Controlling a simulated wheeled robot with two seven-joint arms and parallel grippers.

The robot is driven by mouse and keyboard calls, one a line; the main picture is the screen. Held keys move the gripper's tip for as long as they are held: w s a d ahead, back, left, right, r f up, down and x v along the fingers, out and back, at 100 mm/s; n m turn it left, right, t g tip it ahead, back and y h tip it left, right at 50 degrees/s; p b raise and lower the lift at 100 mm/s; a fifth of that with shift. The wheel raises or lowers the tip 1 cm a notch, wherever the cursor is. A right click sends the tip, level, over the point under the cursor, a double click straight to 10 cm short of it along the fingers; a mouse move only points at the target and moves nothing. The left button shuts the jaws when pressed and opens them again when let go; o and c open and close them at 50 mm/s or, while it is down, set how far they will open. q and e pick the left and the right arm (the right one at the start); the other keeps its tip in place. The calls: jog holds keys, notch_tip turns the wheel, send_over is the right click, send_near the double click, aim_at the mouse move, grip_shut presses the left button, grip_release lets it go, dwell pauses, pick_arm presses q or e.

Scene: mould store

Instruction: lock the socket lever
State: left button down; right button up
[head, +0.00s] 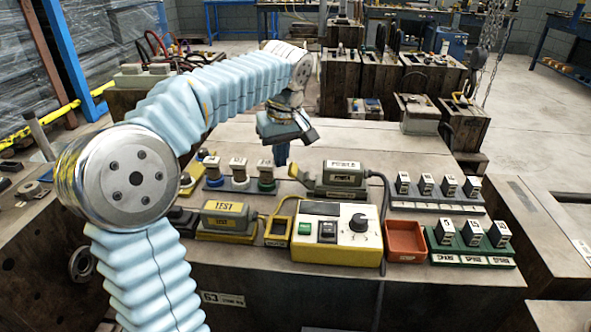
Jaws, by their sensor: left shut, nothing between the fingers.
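The green-grey socket (345,187) labelled POWER lies in the middle of the table in the head view. A labelled plug-like block (343,168) sits at its top, and a dark cable runs off its right side. A small tan lever-like part (297,173) sticks up at a slant at its left end. My left gripper (282,160) points down just left of and above this part. It is shut and empty. I cannot tell whether its tips touch the lever. My right gripper is not in view.
A yellow-and-white control box (337,245) with a knob stands in front. Left of it is a yellow unit (228,214) labelled TEST. A red tray (405,240) and racks of labelled blocks (470,243) are at right. The table behind the socket is mostly clear.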

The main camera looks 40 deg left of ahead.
pick_arm(q)
jog(key=shift+w+d+r, duration=0.1)
jog(key=shift+w+d, duration=0.05)
jog(key=shift+d, duration=0.15)
jog(key=shift+w+d+p, duration=0.25)
jog(key=shift+d+p, duration=0.15)
jog(key=shift+d, duration=0.35)
jog(key=shift+w+d, duration=0.1)
jog(key=shift+w, duration=0.1)
jog(key=shift+r, duration=0.2)
